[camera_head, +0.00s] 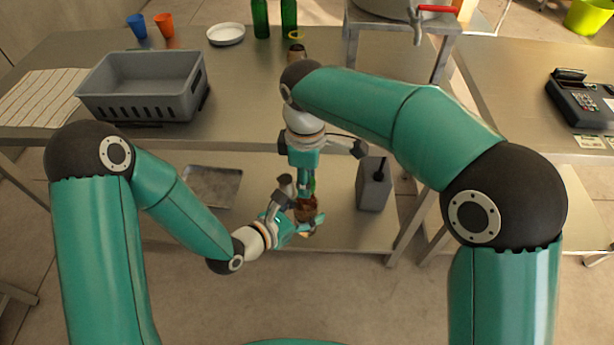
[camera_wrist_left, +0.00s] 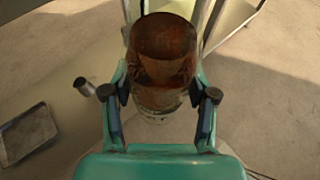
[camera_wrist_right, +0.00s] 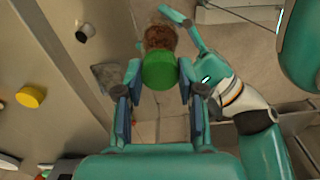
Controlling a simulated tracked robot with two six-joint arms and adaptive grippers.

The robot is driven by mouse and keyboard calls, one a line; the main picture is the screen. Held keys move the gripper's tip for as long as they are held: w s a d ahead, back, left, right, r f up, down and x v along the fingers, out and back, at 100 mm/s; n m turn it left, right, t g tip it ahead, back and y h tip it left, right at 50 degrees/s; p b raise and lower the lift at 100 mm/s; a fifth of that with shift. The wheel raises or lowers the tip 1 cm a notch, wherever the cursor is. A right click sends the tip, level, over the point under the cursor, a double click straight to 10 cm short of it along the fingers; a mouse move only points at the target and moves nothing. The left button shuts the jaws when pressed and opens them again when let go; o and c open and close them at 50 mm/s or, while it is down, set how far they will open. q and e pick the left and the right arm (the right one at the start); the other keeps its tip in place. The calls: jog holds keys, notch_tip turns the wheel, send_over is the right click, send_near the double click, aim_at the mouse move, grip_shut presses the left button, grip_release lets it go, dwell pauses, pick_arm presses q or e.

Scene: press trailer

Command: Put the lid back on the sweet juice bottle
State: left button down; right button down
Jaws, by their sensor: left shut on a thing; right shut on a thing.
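The juice bottle (camera_head: 307,212), clear with red-brown juice, is held by my left gripper (camera_head: 296,212) in front of the table. In the left wrist view the bottle (camera_wrist_left: 165,65) stands between the two fingers, which are shut on its sides. My right gripper (camera_head: 308,180) is above it, pointing down. In the right wrist view its fingers are shut on a green lid (camera_wrist_right: 159,71), with the bottle (camera_wrist_right: 160,38) just beyond. Whether the lid touches the bottle cannot be told. The bottle's mouth is not clearly visible.
On the table are a grey crate (camera_head: 146,103), blue (camera_head: 137,26) and orange (camera_head: 164,25) cups, a white plate (camera_head: 226,34) and green bottles (camera_head: 260,18). A grey box (camera_head: 374,186) and metal tray (camera_head: 214,186) are on the lower shelf, near my grippers. A payment terminal (camera_head: 580,100) is at right.

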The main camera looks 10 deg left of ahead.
jog(key=m, duration=0.4)
jog(key=shift+m, duration=0.3)
jog(key=m, duration=1.3)
jog(key=shift+w+m, duration=0.1)
jog(key=shift+m, duration=0.2)
jog(key=c, duration=0.6)
grip_release()
jog(key=shift+c, duration=0.2)
jog(key=shift+r, duration=0.1)
notch_tip(320, 180, up, 12)
jog(key=shift+f, duration=0.2)
jog(key=shift+f, duration=0.1)
